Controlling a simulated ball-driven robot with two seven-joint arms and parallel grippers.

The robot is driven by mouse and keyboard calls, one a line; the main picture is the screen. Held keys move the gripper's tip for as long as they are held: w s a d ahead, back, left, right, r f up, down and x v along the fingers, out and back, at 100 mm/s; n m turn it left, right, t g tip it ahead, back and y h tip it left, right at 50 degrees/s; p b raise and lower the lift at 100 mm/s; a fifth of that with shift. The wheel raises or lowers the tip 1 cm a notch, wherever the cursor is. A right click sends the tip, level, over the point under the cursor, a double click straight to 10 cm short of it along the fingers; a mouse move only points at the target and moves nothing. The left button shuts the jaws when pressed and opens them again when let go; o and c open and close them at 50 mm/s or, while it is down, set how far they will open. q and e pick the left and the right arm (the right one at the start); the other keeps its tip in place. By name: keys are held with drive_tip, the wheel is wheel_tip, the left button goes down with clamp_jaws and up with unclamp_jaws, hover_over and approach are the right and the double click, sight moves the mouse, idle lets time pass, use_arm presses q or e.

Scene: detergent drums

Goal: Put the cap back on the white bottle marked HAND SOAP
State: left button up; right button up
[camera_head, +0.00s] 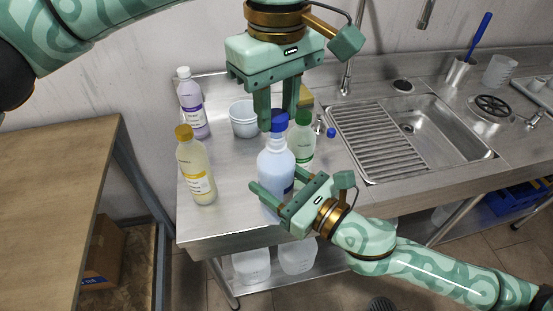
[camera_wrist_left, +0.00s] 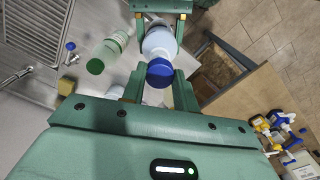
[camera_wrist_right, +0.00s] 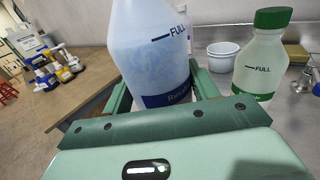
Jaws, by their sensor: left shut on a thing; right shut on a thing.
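A pale bluish-white bottle (camera_head: 274,164) stands upright near the front of the steel counter. Its label (camera_wrist_right: 168,98) is partly hidden; what shows appears to start with "Rin", and I cannot read HAND SOAP on it. My right gripper (camera_head: 274,178) is shut around the bottle's body from the front right. A blue cap (camera_head: 279,122) is at the top of the bottle's neck. My left gripper (camera_head: 278,119) points down from above and is shut on this cap. The left wrist view shows the cap (camera_wrist_left: 160,72) between the fingers, in line with the bottle. I cannot tell whether it is fully seated.
A green-capped bottle (camera_head: 302,140) stands close to the right. A yellow bottle (camera_head: 196,170) and a purple one with a white cap (camera_head: 192,105) stand left. White tubs (camera_head: 243,118) are behind. A sink (camera_head: 420,135) lies right; a wooden table (camera_head: 55,165) is left.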

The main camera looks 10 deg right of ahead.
sight(275, 115)
use_arm(q)
drive_tip(key=shift+f, duration=0.15)
use_arm(e)
drive_tip(key=shift+r, duration=0.1)
use_arm(q)
drive_tip(key=shift+f, duration=0.8)
drive_tip(key=shift+f, duration=0.55)
idle(0.3)
use_arm(e)
clamp_jaws()
use_arm(q)
drive_tip(key=m, duration=0.6)
drive_tip(key=shift+a+m, duration=0.1)
drive_tip(key=shift+m, duration=0.3)
drive_tip(key=m, duration=0.6)
drive_tip(key=o, duration=0.9)
